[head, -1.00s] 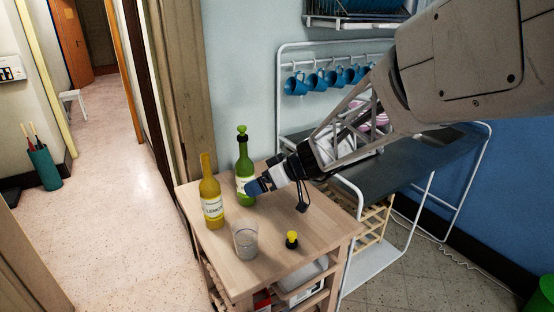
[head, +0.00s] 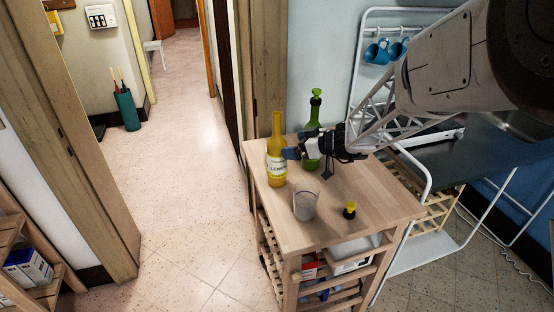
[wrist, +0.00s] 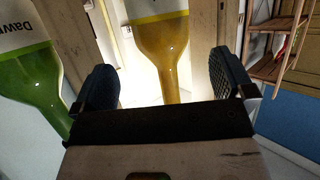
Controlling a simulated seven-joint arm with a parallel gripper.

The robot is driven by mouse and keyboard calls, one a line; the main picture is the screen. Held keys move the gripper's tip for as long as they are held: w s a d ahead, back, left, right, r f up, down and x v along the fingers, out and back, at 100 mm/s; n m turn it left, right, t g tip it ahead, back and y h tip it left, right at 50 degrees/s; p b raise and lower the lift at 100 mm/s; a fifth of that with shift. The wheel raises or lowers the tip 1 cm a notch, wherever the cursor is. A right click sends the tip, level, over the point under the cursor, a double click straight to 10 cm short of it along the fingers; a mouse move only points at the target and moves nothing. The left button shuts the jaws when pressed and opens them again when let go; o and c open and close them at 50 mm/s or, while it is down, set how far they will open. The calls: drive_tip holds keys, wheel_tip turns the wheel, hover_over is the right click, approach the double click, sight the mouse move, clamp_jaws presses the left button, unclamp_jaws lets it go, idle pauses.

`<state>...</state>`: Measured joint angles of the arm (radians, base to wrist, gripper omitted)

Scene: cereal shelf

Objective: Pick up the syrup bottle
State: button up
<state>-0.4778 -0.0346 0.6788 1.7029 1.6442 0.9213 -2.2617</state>
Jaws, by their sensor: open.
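A yellow bottle (head: 276,176) with a white label that seems to read LEMON stands upright on the wooden trolley top. I take it as the syrup bottle. My gripper (head: 291,153) is open at the right side of its upper part. In the wrist view the bottle (wrist: 158,50) appears upside down, its neck between my two spread fingers (wrist: 166,78). I see clear gaps on both sides of it. A green bottle (head: 314,125) stands upright behind my gripper, its middle partly hidden. It also shows in the wrist view (wrist: 30,78), outside the left finger.
A clear glass (head: 305,205) stands in front of the yellow bottle on the trolley (head: 335,228). A small yellow-topped dark object (head: 350,210) is to its right. Blue mugs (head: 376,52) hang on a rack behind. A shelf with boxes (head: 28,266) is at lower left.

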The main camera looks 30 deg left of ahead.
sight(277, 145)
drive_tip(key=shift+x, duration=1.1)
drive_tip(key=shift+a, duration=0.1)
drive_tip(key=shift+x, duration=2.5)
drive_tip(key=shift+s+f, duration=0.1)
drive_tip(key=c, duration=1.8)
drive_tip(key=shift+o, duration=0.2)
